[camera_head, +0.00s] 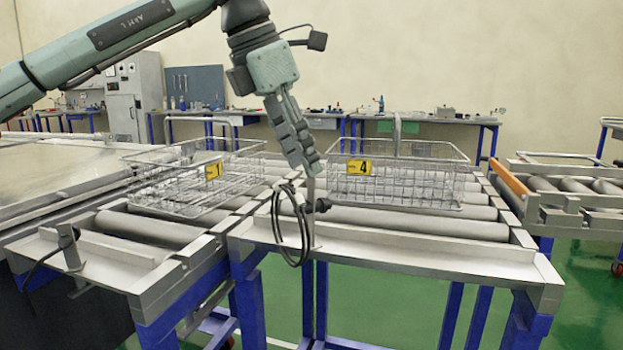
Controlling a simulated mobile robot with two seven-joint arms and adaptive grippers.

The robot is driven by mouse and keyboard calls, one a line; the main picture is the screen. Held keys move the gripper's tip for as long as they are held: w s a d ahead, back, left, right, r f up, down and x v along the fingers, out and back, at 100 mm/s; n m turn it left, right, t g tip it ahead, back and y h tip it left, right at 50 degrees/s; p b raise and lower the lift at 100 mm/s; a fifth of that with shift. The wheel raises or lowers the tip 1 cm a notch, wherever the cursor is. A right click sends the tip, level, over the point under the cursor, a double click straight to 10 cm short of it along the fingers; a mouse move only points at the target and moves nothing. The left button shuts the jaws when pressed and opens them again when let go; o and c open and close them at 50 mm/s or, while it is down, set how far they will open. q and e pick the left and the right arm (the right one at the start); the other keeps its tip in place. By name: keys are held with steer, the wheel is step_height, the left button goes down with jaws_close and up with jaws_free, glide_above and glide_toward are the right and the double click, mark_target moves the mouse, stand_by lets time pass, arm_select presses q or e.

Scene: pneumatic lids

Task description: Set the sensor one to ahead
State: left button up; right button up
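My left gripper (309,172) reaches down from the upper left over the front of the middle roller conveyor. Its fingers are seen edge-on, so I cannot tell whether they are open or shut. Just below the fingertips is a small dark sensor (320,205) on an upright bracket, with a coiled black cable (288,228). I cannot tell whether the fingers touch it. A second bracket with a dark sensor and black cable (70,245) stands on the front edge of the left conveyor. No number is readable on either sensor. My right gripper is not in view.
A wire basket with yellow label 1 (214,171) sits on the left rollers. A wire basket with label 4 (359,167) sits on the middle conveyor, close to my gripper. Another conveyor (570,190) stands at the right. The front rollers (430,222) are clear.

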mark_target(310, 180)
arm_select(q)
steer(key=x, duration=0.5)
steer(key=shift+f, duration=0.1)
steer(key=shift+w, duration=0.1)
steer(key=c, duration=0.5)
jaws_close()
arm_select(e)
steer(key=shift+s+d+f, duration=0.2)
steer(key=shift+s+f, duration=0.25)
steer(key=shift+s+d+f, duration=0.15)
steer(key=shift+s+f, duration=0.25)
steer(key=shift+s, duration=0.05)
